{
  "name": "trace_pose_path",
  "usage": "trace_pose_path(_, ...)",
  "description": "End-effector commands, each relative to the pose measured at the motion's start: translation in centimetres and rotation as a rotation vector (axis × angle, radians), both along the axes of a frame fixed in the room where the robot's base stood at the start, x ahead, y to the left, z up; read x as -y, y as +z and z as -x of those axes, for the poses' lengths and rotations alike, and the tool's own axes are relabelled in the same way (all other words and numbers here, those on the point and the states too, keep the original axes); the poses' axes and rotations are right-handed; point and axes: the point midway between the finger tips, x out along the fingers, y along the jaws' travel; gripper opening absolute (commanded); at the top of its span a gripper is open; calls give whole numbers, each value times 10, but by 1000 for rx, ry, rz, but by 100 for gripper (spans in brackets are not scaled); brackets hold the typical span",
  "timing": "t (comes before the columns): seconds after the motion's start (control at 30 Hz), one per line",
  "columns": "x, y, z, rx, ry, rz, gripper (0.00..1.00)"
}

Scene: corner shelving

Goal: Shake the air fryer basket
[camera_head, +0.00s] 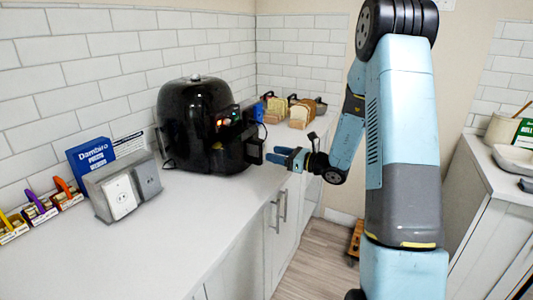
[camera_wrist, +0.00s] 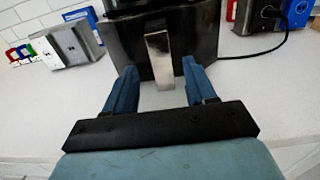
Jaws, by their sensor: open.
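The black, rounded air fryer (camera_head: 200,125) stands on the white counter against the tiled wall. Its basket handle (camera_head: 255,150) sticks out on the right side, toward my arm. In the wrist view the dark basket front (camera_wrist: 120,42) faces me, with a silver vertical handle (camera_wrist: 158,55) at its middle. My gripper (camera_head: 278,157) is open and empty, just in front of the handle. In the wrist view its two blue fingers (camera_wrist: 160,78) stand to the left and right of the handle's lower part. I cannot tell whether they touch it. The basket's inside is hidden.
A grey outlet box (camera_head: 120,187), a blue box (camera_head: 91,155) and small colourful holders (camera_head: 40,212) stand left of the fryer. Bread-like items (camera_head: 290,110) stand behind it. A dark cable (camera_wrist: 262,52) lies on the counter. The front counter (camera_head: 130,255) is clear.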

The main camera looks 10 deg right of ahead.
Motion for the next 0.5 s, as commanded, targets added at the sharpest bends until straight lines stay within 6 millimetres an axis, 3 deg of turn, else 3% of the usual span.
trace_pose_path(0.2,34,-1,26,-1,-4,1,55)
trace_pose_path(0.5,59,-1,46,-1,-3,1,55)
